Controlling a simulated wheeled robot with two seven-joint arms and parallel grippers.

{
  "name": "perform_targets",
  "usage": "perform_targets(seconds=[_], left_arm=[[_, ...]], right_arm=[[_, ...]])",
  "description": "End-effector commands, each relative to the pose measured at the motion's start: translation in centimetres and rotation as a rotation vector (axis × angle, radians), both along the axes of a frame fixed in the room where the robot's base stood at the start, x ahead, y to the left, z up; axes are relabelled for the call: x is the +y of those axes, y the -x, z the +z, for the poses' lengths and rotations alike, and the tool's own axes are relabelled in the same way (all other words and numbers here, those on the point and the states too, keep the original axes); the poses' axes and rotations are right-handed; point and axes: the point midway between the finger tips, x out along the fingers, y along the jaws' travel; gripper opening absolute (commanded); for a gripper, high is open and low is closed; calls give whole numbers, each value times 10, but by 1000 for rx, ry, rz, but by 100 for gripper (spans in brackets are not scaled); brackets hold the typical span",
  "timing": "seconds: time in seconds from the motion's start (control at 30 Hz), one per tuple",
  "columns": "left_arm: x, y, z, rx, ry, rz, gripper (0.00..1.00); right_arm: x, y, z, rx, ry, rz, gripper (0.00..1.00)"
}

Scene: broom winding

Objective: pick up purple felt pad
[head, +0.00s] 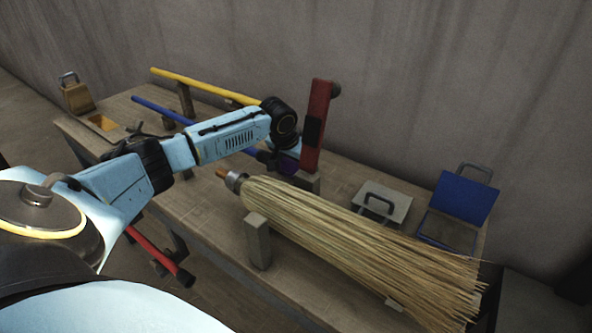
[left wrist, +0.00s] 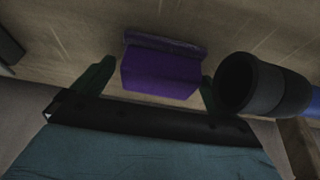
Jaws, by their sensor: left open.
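The purple felt pad (left wrist: 160,72) lies on the wooden bench top in the left wrist view, a block shape with a darker purple strip along its far edge. My left gripper (left wrist: 152,86) is open, with one dark finger on either side of the pad. I cannot tell whether the fingers touch it. In the head view the left gripper is mostly hidden behind its own arm. My right gripper is not in view.
An upright red bar (head: 317,125) rises just right of my left arm. A large straw broom head (head: 350,240) lies in front. A blue rod (head: 160,109) and a yellow rod (head: 205,85) lie behind. An open blue box (head: 463,200) is at right.

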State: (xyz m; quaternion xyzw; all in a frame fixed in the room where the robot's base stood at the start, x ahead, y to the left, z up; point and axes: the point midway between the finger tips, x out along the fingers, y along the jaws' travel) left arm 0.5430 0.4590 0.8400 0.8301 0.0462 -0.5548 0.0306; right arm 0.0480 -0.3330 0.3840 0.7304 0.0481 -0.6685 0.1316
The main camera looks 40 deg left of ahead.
Motion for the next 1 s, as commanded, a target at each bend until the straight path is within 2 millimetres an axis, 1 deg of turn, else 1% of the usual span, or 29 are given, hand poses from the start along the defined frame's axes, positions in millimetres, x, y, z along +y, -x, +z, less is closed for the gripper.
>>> perform_targets(seconds=[0.1,0.17,0.3,0.4,0.53,0.67,0.77,1.0], left_arm=[[0,0,1,0,0,0,97],[0,0,1,0,0,0,89],[0,0,1,0,1,0,71],[0,0,1,0,1,0,58],[0,0,2,0,0,0,58],[0,0,5,-1,1,0,58],[0,0,17,-2,1,1,58],[0,-1,67,-4,1,-1,58]], right_arm=[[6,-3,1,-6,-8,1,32],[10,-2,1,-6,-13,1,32],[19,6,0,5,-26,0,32],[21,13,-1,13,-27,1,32],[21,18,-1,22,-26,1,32],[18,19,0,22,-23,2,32],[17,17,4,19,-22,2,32],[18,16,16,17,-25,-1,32]])
